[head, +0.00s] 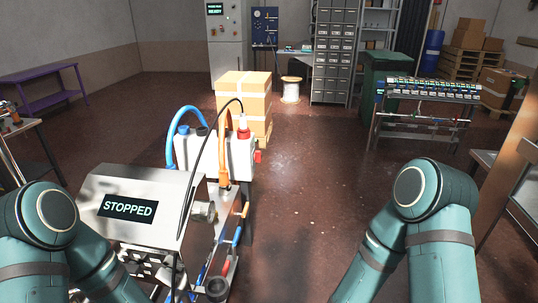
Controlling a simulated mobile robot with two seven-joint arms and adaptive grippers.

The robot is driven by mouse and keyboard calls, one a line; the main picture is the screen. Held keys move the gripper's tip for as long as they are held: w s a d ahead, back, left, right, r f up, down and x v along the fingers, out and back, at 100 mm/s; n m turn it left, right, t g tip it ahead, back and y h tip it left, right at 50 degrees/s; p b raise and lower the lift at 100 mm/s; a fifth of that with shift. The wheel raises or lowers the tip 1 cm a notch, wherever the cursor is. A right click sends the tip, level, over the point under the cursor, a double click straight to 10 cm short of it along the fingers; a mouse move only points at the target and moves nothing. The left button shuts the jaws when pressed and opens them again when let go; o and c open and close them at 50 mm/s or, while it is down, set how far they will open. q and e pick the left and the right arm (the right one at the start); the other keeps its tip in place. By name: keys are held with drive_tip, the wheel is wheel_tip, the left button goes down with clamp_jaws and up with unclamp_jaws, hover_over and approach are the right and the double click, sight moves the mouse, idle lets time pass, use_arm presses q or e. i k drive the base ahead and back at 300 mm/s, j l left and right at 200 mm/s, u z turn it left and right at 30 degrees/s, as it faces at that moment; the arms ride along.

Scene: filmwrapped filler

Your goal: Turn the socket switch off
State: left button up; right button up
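A grey-white box (240,158) stands just behind the steel machine, left of the picture's middle. A red and white plug-like fitting (243,128) with a black cable sits upright on its top. A small red part (257,156) sticks out of the box's right side; it may be the socket switch, but I cannot tell its position at this size. Both my arms show at the lower left and lower right, bent downward. Neither gripper is in view.
The steel machine (150,180) shows "STOPPED" on its display (127,208). Blue and orange hoses (224,150) loop beside the box. Strapped cartons (243,95) stand behind it. A bench rack (425,92) stands at the right. The floor (310,180) between is clear.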

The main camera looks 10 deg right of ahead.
sight(257, 155)
drive_tip(key=i+l, duration=0.3)
drive_tip(key=l, duration=0.25)
drive_tip(key=i+l, duration=0.35)
drive_tip(key=i, duration=0.2)
drive_tip(key=i+l, duration=0.4)
drive_tip(key=i+l+u, duration=0.1)
drive_tip(key=i+l, duration=0.25)
drive_tip(key=i, duration=0.3)
